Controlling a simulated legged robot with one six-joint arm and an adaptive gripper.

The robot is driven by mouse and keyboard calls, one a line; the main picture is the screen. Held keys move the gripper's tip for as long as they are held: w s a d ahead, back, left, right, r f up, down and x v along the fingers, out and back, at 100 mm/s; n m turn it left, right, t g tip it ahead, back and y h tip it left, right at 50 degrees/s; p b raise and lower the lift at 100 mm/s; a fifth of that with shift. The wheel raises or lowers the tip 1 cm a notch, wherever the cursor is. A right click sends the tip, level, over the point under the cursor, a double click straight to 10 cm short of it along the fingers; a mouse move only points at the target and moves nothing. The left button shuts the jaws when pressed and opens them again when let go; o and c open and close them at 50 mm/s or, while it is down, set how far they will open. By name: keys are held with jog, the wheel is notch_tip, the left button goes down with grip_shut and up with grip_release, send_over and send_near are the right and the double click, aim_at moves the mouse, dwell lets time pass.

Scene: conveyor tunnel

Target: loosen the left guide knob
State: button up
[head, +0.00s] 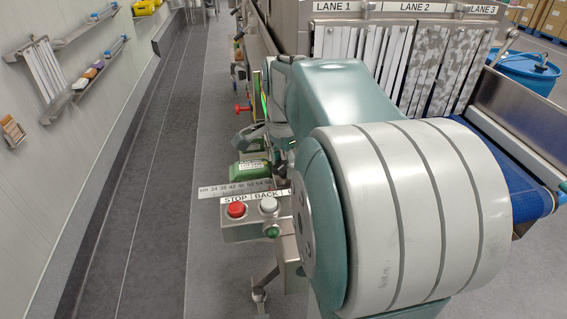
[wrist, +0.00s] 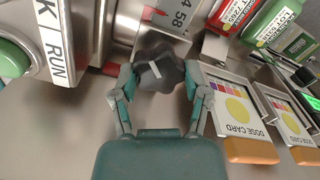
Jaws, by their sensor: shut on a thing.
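A dark lobed knob (wrist: 158,66) with a white line on its face is in the upper middle of the wrist view. It sits on the steel panel beside a scale strip (wrist: 176,14) with a red pointer. My gripper (wrist: 158,82) is shut on this knob, one teal finger at its left side and one at its right. No label shows whether it is the left guide knob. In the head view my arm hides the knob and most of the gripper.
A control box with a red STOP button (head: 236,210) and a grey BACK button (head: 269,205) is near the arm. Striped lane curtains (head: 380,62) stand behind. The aisle floor (head: 130,170) at left is clear.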

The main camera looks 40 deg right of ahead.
aim_at(283, 164)
jog(key=n, duration=0.4)
jog(key=shift+f+n, duration=0.1)
jog(key=shift+n, duration=1.9)
jog(key=o, duration=1.2)
jog(key=shift+c, duration=0.2)
notch_tip(283, 164, up, 12)
jog(key=shift+w, duration=0.1)
